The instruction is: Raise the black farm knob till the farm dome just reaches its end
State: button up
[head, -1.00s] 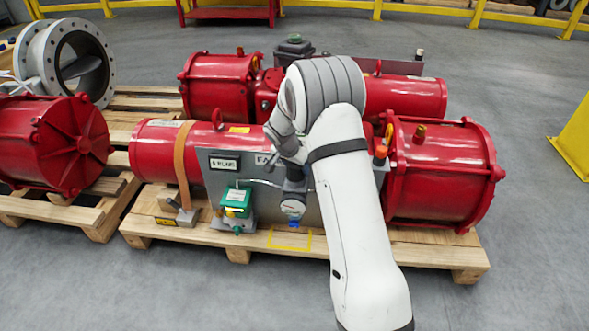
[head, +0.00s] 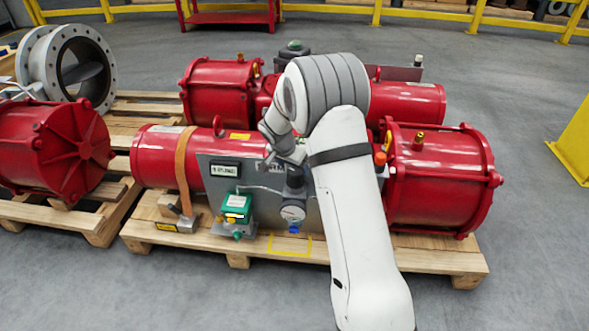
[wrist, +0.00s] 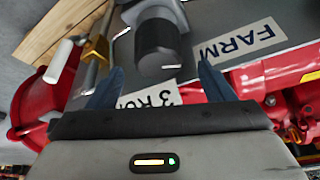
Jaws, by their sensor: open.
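The black farm knob (wrist: 157,38) is a dark cylinder with a grey base, beside the "FARM" label (wrist: 240,40) in the wrist view. My gripper (wrist: 160,66) is open, with one blue finger on each side of the knob's lower end in the picture. I see no clear contact, and I cannot tell how deep the fingers reach. In the head view my gripper (head: 277,153) is at the grey panel (head: 215,185), above a black unit (head: 295,180) with a gauge (head: 292,213). My wrist hides part of the label there. I cannot identify the farm dome for certain.
Red actuator cylinders (head: 440,180) lie on a wooden pallet (head: 430,255), close around my arm. A green-topped unit (head: 237,207) and thin tubing are on the panel, left of the gauge. A yellow post (head: 575,145) stands at right. Grey floor is open in front.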

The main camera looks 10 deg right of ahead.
aim_at(290, 176)
jog(key=shift+p+v, duration=0.3)
jog(key=shift+v, duration=1.45)
jog(key=shift+r, duration=0.1)
jog(key=s+d+r+n+p, duration=0.1)
jog(key=s+r+p, duration=0.25)
jog(key=r, duration=0.35)
jog(key=s+d+r+n+p, duration=0.1)
jog(key=s+r+p, duration=0.25)
jog(key=r, duration=0.35)
jog(key=s+r+n+y+p, duration=0.3)
jog(key=s+r+n+p, duration=0.3)
jog(key=s+r+p, duration=1.4)
jog(key=s+r, duration=0.8)
jog(key=s, duration=0.1)
jog(key=shift+s+n+g, duration=0.3)
jog(key=shift+s+g, duration=0.05)
jog(key=shift+g, duration=0.05)
